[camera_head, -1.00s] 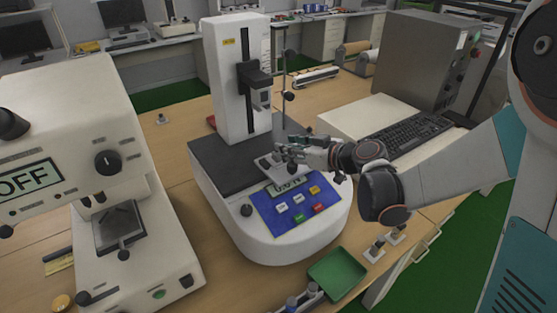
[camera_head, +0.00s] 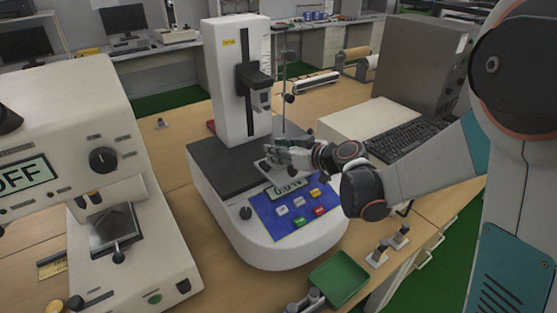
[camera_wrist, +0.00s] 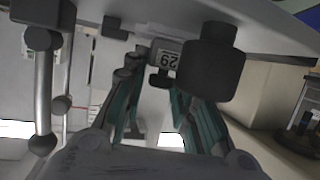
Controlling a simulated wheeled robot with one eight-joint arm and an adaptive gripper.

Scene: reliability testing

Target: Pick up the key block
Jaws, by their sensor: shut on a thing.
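My gripper (camera_head: 268,152) is over the plate on the tester's dark deck, beneath its column head. In the wrist view the teal fingers (camera_wrist: 158,82) close in around a small grey block with a white label (camera_wrist: 168,58), seemingly reading 29 upside down, and a dark knob. I take this for the key block, and my gripper is shut on it. In the head view the block is too small and covered to make out. Whether it touches the plate cannot be told.
The white tester (camera_head: 285,252) has a blue button panel. A white machine (camera_head: 65,130) stands left, and a keyboard (camera_head: 408,135) right. A green tray (camera_head: 340,277) and small stemmed pieces (camera_head: 378,254) are at the front edge. A thin upright rod (camera_head: 285,80) stands near my gripper.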

